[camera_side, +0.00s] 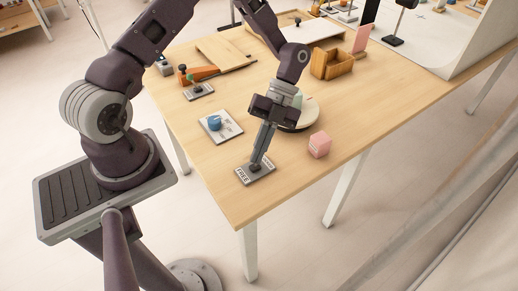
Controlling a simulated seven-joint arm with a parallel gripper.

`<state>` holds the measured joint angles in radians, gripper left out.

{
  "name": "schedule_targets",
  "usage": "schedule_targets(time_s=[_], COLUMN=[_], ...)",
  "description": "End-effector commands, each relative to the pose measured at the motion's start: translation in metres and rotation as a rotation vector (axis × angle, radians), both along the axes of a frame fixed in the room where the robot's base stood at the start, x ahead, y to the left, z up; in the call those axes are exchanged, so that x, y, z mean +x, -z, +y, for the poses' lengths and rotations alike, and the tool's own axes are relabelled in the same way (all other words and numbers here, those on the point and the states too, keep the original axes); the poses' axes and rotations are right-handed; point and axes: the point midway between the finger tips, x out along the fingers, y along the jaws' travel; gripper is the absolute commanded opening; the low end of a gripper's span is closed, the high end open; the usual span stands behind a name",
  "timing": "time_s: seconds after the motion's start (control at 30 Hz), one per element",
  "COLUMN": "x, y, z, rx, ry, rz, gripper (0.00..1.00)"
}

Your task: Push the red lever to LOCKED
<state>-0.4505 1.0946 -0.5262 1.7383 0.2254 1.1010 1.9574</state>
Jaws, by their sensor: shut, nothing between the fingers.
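A small grey plate (243,177) with a white label reading FREE lies near the table's front corner. A second label on the plate's far side is too small to read. My gripper (257,164) is shut and empty, pointing down with its fingertips at a dark round mount on this plate. I cannot tell whether they touch it. No red lever shows clearly on the plate; the fingers cover part of the mount. An orange-red long piece (204,73) lies farther back, by another small grey plate (199,91) with a dark knob.
A pink cube (319,145) stands right of my gripper. A round pale dish (305,117) is behind it. A blue knob (214,123) on a white plate is to the left. A wooden box (332,64) stands farther back. The front right of the table is clear.

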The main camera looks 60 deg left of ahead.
Motion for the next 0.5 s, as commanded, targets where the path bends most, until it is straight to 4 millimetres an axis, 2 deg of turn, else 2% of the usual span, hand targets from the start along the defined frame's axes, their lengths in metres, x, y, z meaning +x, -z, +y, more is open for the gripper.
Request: schedule_targets(time_s=[0.2, 0.3, 0.5], x=[-0.019, 0.005, 0.038], y=[-0.015, -0.031, -0.059], z=[-0.033, -0.023, -0.011], rx=[-0.001, 0.001, 0.001], ry=[0.005, -0.003, -0.001], rz=[0.001, -0.006, -0.005], gripper=[0.00, 0.00, 0.00])
